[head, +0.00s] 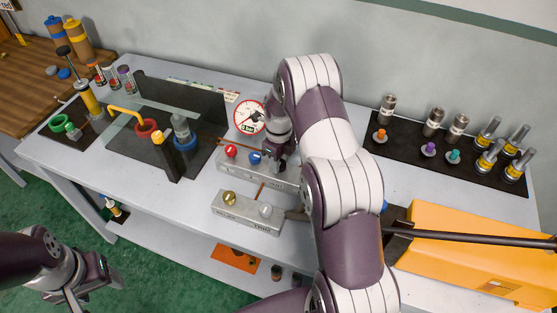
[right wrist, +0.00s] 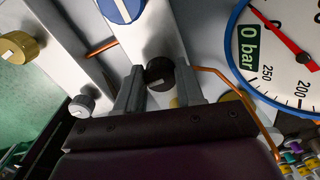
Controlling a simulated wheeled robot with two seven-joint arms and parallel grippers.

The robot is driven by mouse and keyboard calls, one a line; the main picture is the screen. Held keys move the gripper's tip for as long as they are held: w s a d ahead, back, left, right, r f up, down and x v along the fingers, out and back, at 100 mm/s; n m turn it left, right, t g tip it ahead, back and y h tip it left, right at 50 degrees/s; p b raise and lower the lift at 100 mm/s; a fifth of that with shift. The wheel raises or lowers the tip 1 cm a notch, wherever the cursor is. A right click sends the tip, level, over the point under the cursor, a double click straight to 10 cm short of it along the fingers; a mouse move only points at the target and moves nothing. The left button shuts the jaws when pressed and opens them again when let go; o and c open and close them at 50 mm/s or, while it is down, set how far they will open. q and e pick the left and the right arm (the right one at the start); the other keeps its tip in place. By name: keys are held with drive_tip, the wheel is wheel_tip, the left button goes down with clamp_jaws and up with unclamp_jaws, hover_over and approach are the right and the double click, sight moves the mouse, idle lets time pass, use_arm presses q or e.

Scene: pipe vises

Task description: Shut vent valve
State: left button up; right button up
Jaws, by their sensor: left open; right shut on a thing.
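A silver valve block (head: 262,176) on the bench carries a red knob (head: 231,151) and a blue knob (head: 255,158). My right gripper (head: 280,163) reaches down at its right end. In the right wrist view, my right gripper (right wrist: 158,88) has its fingers on either side of a black knob (right wrist: 160,70) with a pale pointer mark. This knob is hidden in the head view. I cannot read which knob is the vent valve. The round gauge (head: 249,117) behind reads 0 bar in the right wrist view (right wrist: 285,50). My left gripper (head: 88,291) is open and empty at lower left.
A front block (head: 247,215) bears a gold knob (head: 229,198) and a grey knob (head: 265,210). Copper pipes run near the blocks. Vises stand at left, metal fittings on a black mat (head: 450,150) at right. An orange case (head: 470,245) lies at front right.

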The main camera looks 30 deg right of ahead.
drive_tip(key=shift+w+d+r, duration=0.1)
drive_tip(key=shift+w+r, duration=0.05)
drive_tip(key=shift+r, duration=0.05)
idle(0.3)
drive_tip(key=o, duration=1)
drive_tip(key=shift+o, duration=0.2)
drive_tip(key=shift+f, duration=0.1)
drive_tip(key=shift+r, duration=0.35)
wheel_tip(320, 180, up, 12)
drive_tip(key=b, duration=0.1)
drive_tip(key=shift+s, duration=0.2)
